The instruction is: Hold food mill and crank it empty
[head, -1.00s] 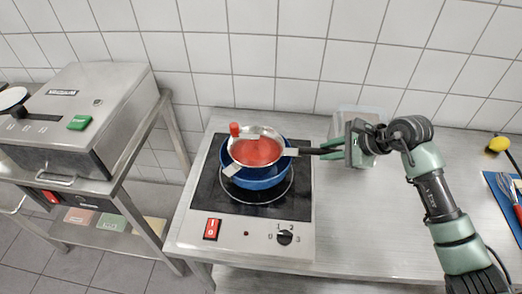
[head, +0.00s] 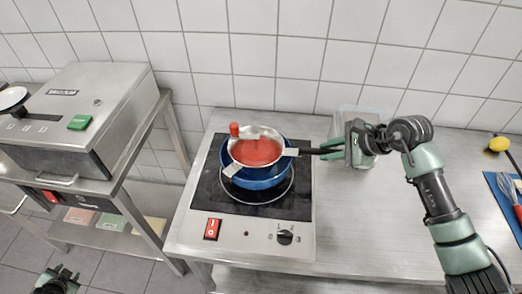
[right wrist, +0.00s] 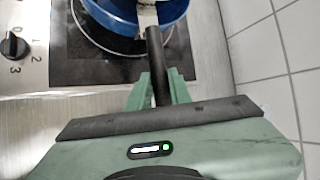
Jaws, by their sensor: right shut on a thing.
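The steel food mill (head: 239,154) sits in the top of a blue pot (head: 262,183) on the hob. Red food (head: 259,150) lies in its bowl. Its red crank knob (head: 235,129) stands up at the bowl's far left edge. My right gripper (head: 330,149) is shut on the mill's black handle (head: 308,151), to the right of the pot. The handle (right wrist: 155,60) also runs between the fingers in the right wrist view. My left gripper (head: 58,279) shows small at the bottom left, low and far from the mill; its fingers are too unclear to read.
The hob (head: 215,185) has a red switch (head: 212,229) and a dial (head: 285,237) in front. A clear container (head: 345,118) stands behind my right gripper. A steel machine (head: 75,125) is on a stand at left. A whisk (head: 507,188) lies on a blue mat at right.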

